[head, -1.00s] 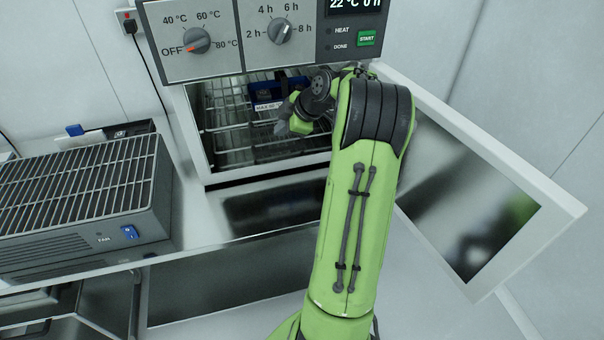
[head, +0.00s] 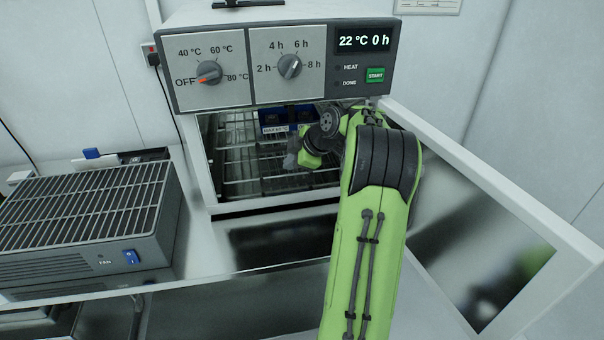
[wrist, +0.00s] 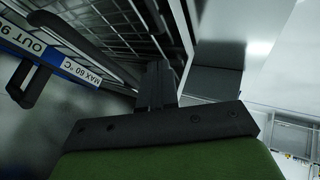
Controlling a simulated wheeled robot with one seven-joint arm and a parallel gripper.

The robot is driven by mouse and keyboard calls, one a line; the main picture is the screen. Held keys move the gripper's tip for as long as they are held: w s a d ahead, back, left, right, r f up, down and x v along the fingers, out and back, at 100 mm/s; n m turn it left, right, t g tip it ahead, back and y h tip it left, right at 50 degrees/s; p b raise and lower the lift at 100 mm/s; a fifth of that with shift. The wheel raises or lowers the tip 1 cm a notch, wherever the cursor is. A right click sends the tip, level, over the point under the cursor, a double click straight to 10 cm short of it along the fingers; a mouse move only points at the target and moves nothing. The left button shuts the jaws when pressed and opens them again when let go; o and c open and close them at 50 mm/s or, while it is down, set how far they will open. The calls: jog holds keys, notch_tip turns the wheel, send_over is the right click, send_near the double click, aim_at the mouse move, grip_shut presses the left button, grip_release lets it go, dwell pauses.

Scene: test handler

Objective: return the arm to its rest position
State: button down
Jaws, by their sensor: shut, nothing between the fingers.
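My green arm (head: 370,240) reaches from the bottom of the head view to the mouth of the open oven (head: 205,150). My gripper (head: 291,160) is in front of the oven's wire racks, lower than a blue holder (head: 274,118) inside and apart from it. In the wrist view the dark fingers (wrist: 156,84) are together with nothing between them. The blue holder, with a white "MAX 60 °C" label and a dark handle, shows at the left there (wrist: 45,48).
The oven door (head: 480,180) stands open to the right of my arm. The control panel (head: 290,65) is above the opening and reads 22 °C, 0 h, with the dial at OFF. A grey fan unit (head: 85,215) with a grille stands on the bench at left.

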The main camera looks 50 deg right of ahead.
jog(key=p+v, duration=0.1)
jog(key=v, duration=0.8)
jog(key=shift+w+d+r, duration=0.15)
jog(key=shift+w+r, duration=0.05)
jog(key=shift+w, duration=0.15)
